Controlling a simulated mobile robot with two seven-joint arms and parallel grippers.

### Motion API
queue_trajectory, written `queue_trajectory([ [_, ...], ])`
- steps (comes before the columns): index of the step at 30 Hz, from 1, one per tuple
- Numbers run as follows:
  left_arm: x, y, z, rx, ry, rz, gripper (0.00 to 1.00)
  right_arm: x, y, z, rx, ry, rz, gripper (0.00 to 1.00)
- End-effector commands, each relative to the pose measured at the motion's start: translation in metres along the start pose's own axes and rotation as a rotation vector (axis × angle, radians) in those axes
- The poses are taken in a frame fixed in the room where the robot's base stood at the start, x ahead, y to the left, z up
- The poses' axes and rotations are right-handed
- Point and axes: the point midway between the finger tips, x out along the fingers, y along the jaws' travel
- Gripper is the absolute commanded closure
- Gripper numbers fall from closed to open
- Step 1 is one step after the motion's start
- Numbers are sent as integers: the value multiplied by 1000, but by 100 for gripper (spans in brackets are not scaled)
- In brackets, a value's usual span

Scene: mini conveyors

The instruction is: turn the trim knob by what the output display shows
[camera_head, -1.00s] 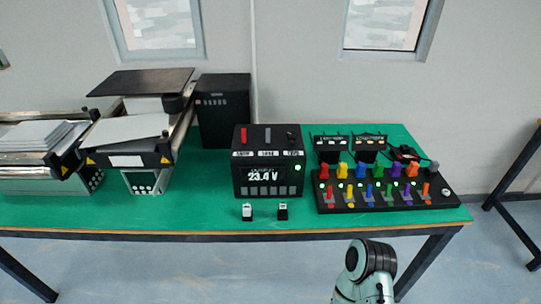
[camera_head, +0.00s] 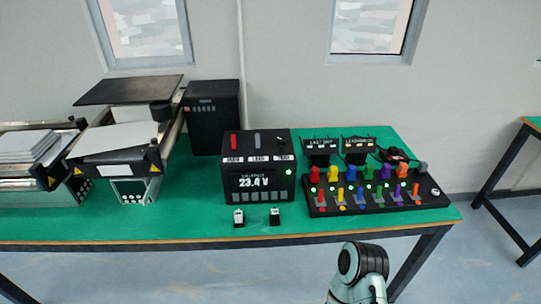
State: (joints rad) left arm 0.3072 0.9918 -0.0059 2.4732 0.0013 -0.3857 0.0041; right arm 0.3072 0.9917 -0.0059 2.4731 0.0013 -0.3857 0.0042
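A black box (camera_head: 237,174) stands on the green table, its front facing me. The output display (camera_head: 255,183) on its front is lit with white digits that look like 23.4, with a small unit letter I cannot read surely. On its top are a red lever (camera_head: 234,142), a grey lever (camera_head: 257,139) and, at the right, a small dark part (camera_head: 282,141) that looks like the trim knob. Its exact angle is too small to tell. A green light (camera_head: 289,172) glows on the front. Neither gripper is in view; only a link of my arm shows at the bottom.
A black panel (camera_head: 437,208) with several coloured knobs and switches stands right of the box, two small black displays behind it. Two small blocks (camera_head: 239,217) (camera_head: 274,216) sit before the box. Conveyors (camera_head: 118,158) and a tall black cabinet (camera_head: 211,115) are at the left.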

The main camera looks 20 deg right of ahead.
Motion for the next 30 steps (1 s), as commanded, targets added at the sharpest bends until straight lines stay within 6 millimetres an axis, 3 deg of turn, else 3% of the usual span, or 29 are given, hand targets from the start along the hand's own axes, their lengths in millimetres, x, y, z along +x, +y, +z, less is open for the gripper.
queue_trajectory([
  [23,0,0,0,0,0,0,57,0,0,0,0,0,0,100],
  [27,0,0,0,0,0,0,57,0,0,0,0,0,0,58],
  [30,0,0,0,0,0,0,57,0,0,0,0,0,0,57],
])
